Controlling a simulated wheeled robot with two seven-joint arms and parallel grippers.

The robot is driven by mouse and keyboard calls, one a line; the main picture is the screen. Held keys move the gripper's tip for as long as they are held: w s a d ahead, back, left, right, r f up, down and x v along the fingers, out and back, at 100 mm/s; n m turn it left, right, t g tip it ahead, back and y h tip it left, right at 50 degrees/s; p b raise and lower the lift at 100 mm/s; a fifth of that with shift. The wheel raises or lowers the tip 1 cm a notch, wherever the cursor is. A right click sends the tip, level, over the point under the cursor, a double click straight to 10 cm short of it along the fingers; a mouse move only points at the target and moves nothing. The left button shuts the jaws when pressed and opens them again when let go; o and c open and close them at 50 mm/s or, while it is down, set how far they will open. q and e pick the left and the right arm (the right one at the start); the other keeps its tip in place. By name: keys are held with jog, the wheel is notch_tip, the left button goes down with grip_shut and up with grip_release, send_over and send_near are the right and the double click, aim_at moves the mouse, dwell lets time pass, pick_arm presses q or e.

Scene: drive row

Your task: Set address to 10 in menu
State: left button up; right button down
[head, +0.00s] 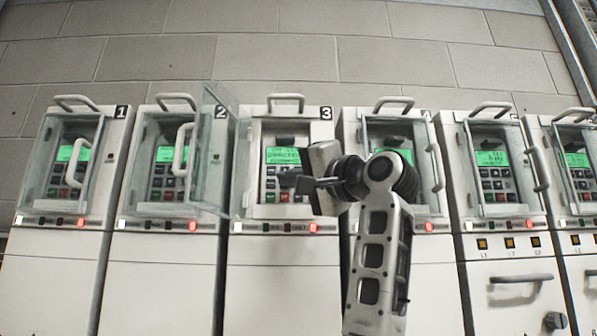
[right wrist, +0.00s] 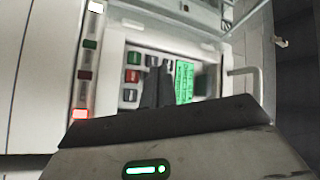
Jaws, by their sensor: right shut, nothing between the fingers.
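The drive marked 3 (head: 283,231) stands in the middle of the head view, its keypad recess uncovered. Its lit green display (head: 283,155) carries dark text too small to read; it also shows in the right wrist view (right wrist: 184,82). Keys (head: 270,183) sit below the display, including red and green ones. My right gripper (head: 284,179) is shut and empty, its fingertips in front of the keypad, hiding some keys. In the right wrist view the dark fingers (right wrist: 157,68) overlap the keys beside the display; I cannot tell whether they touch. My left gripper is not in view.
A clear door (head: 214,150) stands swung out between drives 2 and 3, left of my right gripper. Neighbouring drives have clear covers with protruding handles, such as drive 4's handle (head: 437,166). Small lamps (head: 313,228) line the strip below drive 3's keypad.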

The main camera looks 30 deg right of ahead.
jog(key=shift+w, duration=0.1)
jog(key=shift+w+d, duration=0.2)
jog(key=shift+w, duration=0.05)
dwell(0.3)
jog(key=shift+w+d+p, duration=0.2)
jog(key=shift+w+p, duration=0.1)
jog(key=shift+p, duration=0.15)
dwell(0.4)
jog(key=shift+s+a, duration=0.1)
jog(key=shift+s, duration=0.05)
jog(key=shift+s+a+f+b, duration=0.1)
jog(key=shift+s+b, duration=0.05)
jog(key=shift+b, duration=0.15)
jog(key=shift+s+a, duration=0.25)
jog(key=shift+s, duration=0.15)
